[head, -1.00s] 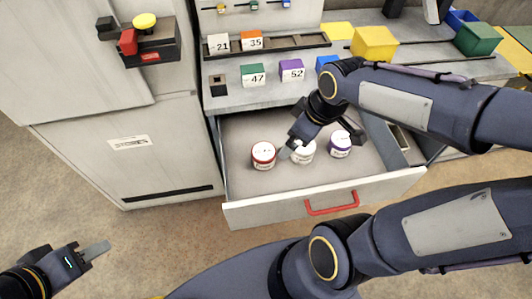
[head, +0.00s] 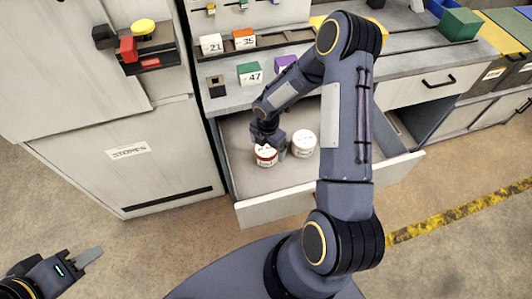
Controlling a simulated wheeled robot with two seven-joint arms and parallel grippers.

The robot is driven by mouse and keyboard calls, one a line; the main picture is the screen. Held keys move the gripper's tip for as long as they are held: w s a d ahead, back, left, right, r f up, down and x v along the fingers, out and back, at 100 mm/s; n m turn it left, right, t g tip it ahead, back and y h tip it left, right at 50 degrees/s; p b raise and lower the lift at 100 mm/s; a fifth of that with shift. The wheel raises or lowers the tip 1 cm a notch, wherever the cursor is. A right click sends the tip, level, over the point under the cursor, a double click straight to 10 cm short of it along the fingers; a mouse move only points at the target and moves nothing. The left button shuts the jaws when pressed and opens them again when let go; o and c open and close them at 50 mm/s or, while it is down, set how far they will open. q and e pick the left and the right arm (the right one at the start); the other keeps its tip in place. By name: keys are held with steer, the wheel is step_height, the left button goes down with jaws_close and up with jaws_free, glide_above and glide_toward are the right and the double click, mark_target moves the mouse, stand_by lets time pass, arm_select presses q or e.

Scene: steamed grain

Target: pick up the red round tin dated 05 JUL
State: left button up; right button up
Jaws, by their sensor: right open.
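The red round tin (head: 266,161) with a pale lid stands in the open drawer (head: 287,204), toward its left side. Its date is too small to read. A white round tin (head: 303,146) stands just right of it. My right gripper (head: 267,146) is open and points down at the back of the red tin, partly covering its lid; I cannot tell whether the fingers touch it. My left gripper (head: 87,258) is at the lower left, far from the drawer and empty; its jaw opening is not clear.
A counter (head: 222,103) behind the drawer holds numbered blocks, including a green block (head: 249,74). A white cabinet (head: 150,160) stands close on the left. My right arm hides the drawer's right part. Floor in front is clear.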

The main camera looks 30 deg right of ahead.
mark_target(267, 153)
step_height(267, 153, down, 4)
steer(key=shift+w+a+f, duration=0.1)
steer(key=shift+f, duration=0.15)
steer(key=c, duration=1.3)
steer(key=shift+r, duration=0.2)
